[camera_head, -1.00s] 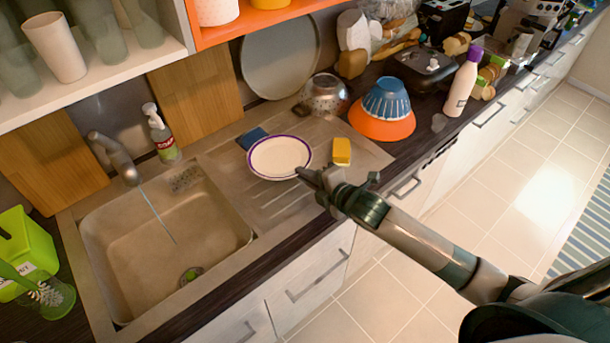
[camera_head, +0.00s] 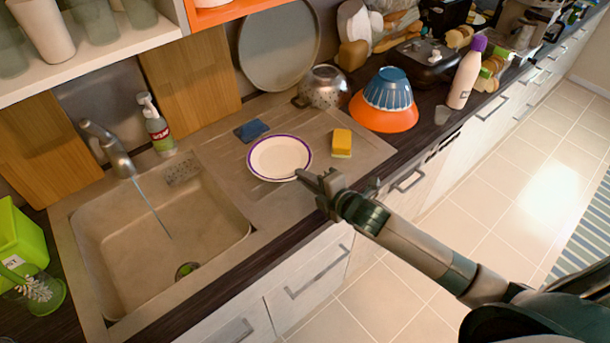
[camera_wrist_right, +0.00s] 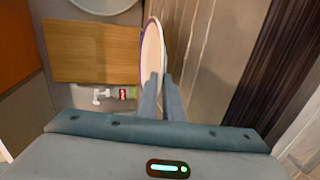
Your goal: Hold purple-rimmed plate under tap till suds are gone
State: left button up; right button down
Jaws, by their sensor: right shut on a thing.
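The purple-rimmed plate (camera_head: 279,157) is white with a thin purple edge and is over the drainboard right of the sink. My right gripper (camera_head: 305,175) is shut on its near right rim. In the right wrist view the plate (camera_wrist_right: 153,55) shows nearly edge-on between the fingers (camera_wrist_right: 161,88). No suds can be made out on it. The tap (camera_head: 108,148) stands behind the sink (camera_head: 150,235), and a thin stream of water falls from it into the basin. The plate is well to the right of the stream. My left gripper is not in view.
A yellow sponge (camera_head: 342,142) and blue cloth (camera_head: 252,130) lie on the drainboard (camera_head: 225,160). A soap bottle (camera_head: 158,130) stands behind the sink. A metal colander (camera_head: 325,88) and stacked bowls (camera_head: 384,110) are at the back right. The basin is mostly clear.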

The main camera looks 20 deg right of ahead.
aim_at(305, 194)
jog(key=shift+f+b, duration=0.75)
jog(key=shift+f, duration=0.9)
jog(key=c, duration=2.3)
grip_release()
jog(key=shift+o, duration=0.2)
jog(key=shift+p+v, duration=1.25)
jog(key=shift+v, duration=0.75)
jog(key=o, duration=0.6)
jog(key=shift+s+d, duration=0.1)
jog(key=shift+s, duration=0.05)
jog(key=shift+s+d+p, duration=0.3)
jog(key=shift+s+d, duration=0.1)
jog(key=shift+s, duration=0.7)
jog(key=shift+s+d+p, duration=0.3)
jog(key=shift+s+d, duration=0.05)
jog(key=shift+s, duration=0.8)
jog(key=shift+s+d+p, duration=0.3)
jog(key=shift+s+d, duration=0.1)
jog(key=shift+s, duration=0.7)
